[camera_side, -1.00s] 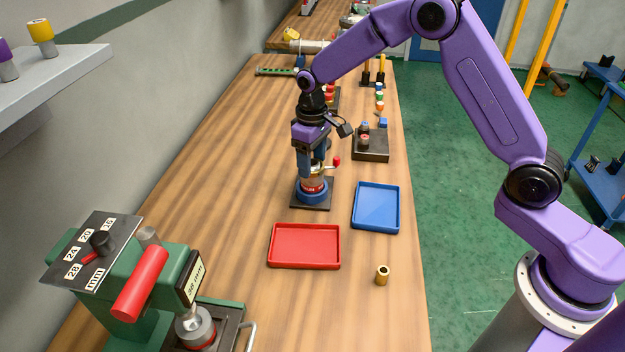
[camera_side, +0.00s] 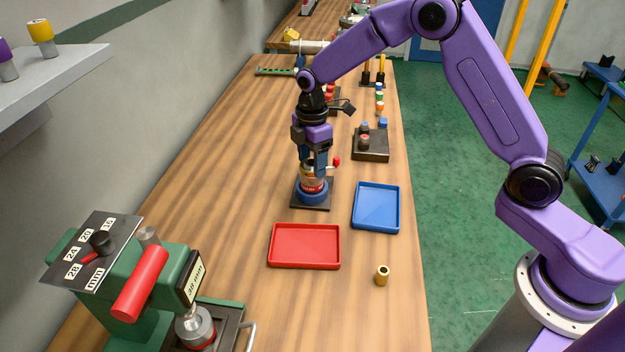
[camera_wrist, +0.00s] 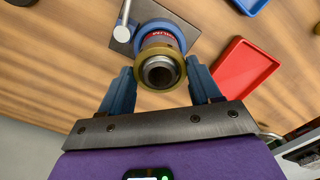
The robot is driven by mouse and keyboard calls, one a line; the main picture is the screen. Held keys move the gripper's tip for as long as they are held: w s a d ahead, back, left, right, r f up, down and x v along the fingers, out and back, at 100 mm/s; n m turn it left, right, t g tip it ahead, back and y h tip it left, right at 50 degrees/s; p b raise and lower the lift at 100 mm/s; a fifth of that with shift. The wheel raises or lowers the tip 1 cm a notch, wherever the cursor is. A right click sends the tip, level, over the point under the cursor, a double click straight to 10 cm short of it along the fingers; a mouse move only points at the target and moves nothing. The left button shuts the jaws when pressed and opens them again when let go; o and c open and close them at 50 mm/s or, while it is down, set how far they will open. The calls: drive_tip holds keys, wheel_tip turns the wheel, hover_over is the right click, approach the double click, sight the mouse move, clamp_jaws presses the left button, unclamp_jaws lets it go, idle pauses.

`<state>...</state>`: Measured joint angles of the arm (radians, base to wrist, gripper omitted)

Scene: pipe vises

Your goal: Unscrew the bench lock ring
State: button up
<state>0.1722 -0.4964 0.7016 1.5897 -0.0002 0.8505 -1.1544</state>
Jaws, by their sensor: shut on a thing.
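The bench vise stands on the table on a dark square plate (camera_side: 324,204). It has a blue round base (camera_side: 311,196) and a red label band (camera_side: 313,185). In the wrist view the gold-brown lock ring (camera_wrist: 143,74) sits around a grey pipe end (camera_wrist: 160,73) on top of the vise. My gripper (camera_side: 313,171) points down over the vise, its blue fingers on opposite sides of the lock ring and shut on it. The fingers hide part of the ring in the side view. A lever with a red knob (camera_side: 337,161) sticks out to the right.
A red tray (camera_side: 305,246) and a blue tray (camera_side: 376,207) lie empty nearby. A brass sleeve (camera_side: 382,275) stands at the right edge. A dark block with knobs (camera_side: 370,147) is behind. A green machine (camera_side: 125,290) fills the front left.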

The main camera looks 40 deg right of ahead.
drive_tip(key=shift+n, duration=0.3)
drive_tip(key=n, duration=0.2)
drive_tip(key=shift+n, duration=0.4)
drive_tip(key=n, duration=0.4)
drive_tip(key=shift+n, duration=0.3)
drive_tip(key=n, duration=0.6)
drive_tip(key=shift+n, duration=0.3)
drive_tip(key=o, duration=1)
